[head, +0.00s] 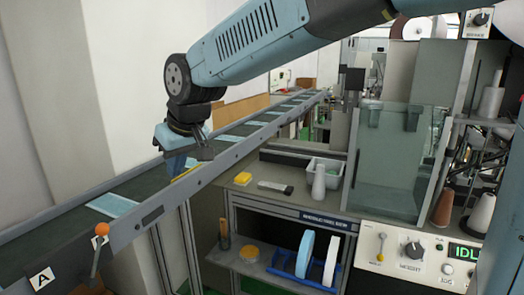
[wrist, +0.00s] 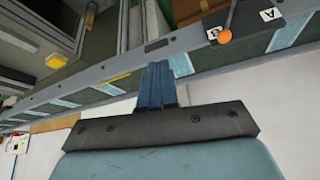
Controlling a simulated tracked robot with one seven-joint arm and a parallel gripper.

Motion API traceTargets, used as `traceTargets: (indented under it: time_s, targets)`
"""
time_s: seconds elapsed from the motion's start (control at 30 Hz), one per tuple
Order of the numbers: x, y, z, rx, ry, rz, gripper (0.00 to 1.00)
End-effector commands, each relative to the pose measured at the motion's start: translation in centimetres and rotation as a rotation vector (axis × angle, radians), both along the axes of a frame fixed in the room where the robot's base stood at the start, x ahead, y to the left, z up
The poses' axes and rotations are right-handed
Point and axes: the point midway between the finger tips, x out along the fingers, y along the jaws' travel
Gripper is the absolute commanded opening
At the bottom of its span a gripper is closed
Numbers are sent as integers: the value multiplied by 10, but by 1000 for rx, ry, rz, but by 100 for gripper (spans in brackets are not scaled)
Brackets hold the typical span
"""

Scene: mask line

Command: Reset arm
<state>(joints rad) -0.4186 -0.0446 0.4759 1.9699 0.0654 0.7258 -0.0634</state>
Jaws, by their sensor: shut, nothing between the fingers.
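My arm reaches in from the upper right in the head view and bends down over the conveyor (head: 150,190). My gripper (head: 176,172) hangs above the belt near its near rail, partly hidden by my own wrist. In the wrist view my gripper (wrist: 158,66) has its two blue fingers together, with nothing visible between them. Pale blue masks lie flat on the belt, one at the left (head: 113,205) and several further along. A yellow strip (head: 186,173) is on the rail beside my gripper.
A lever with an orange knob (head: 102,229) stands at the conveyor's near side. A control panel (head: 420,255) is at the lower right.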

Motion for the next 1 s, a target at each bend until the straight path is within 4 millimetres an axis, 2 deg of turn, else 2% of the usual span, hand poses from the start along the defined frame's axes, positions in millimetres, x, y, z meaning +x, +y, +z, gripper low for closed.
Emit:
traceTargets:
  time_s: [0.03, 0.27, 0.4, 0.47, 0.6, 0.8, 0.9, 1.0]
  targets:
    - [7, -30, 4, -13, -14, -54, 0]
    - [19, -151, 13, -55, -46, -280, 0]
    - [11, -222, 14, -68, -52, -417, 0]
    - [5, -251, 13, -70, -53, -475, 0]
    - [-17, -314, 9, -67, -49, -610, 0]
    - [-59, -387, -6, -43, -34, -787, 0]
    - [-79, -410, -14, -29, -24, -853, 0]
    - [-92, -426, -21, -18, -15, -898, 0]
